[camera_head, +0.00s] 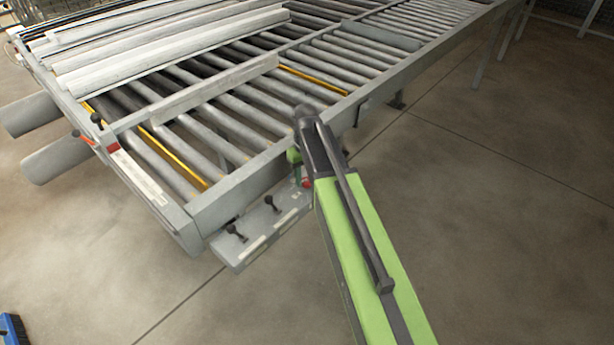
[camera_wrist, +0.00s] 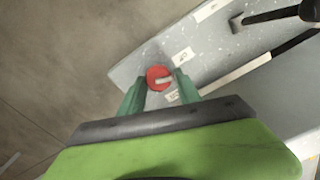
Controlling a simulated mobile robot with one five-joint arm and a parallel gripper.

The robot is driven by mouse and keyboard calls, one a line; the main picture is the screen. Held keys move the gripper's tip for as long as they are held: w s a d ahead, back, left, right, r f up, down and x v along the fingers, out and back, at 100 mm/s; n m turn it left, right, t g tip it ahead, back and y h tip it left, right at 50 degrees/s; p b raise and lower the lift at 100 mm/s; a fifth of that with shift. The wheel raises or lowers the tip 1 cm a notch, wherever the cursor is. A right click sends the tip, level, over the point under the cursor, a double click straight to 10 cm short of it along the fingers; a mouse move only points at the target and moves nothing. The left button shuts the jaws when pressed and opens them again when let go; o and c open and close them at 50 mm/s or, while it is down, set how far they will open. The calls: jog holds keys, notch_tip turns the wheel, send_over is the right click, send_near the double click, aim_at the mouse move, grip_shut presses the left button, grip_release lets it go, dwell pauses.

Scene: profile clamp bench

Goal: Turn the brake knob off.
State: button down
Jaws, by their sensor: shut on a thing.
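The brake knob (camera_wrist: 158,76) is a round red knob with a pale pointer bar, on the grey speckled control panel (camera_wrist: 222,50). The bar lies roughly level in the wrist view, its end toward the right. Small white labels with dark marks sit beside the knob, too small to read surely. My gripper (camera_wrist: 158,88) has its two green fingers on either side of the knob and is shut on it. In the head view a bit of the red knob (camera_head: 306,182) shows beside my gripper (camera_head: 298,168), mostly hidden by my arm.
Two black levers (camera_head: 237,232) (camera_head: 272,203) stand on the same panel, left of the knob. The roller bench (camera_head: 240,190) with long profiles (camera_head: 170,50) lies behind. A red-handled part (camera_head: 113,148) is on its left frame. Open floor lies to the right.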

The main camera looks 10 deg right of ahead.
aim_at(306, 180)
jog(key=shift+n, duration=2)
jog(key=c, duration=0.9)
grip_release()
jog(key=shift+d, duration=0.1)
jog(key=shift+o, duration=0.2)
notch_tip(306, 180, up, 18)
jog(key=p, duration=1.7)
jog(key=shift+f, duration=0.25)
jog(key=shift+f, duration=0.1)
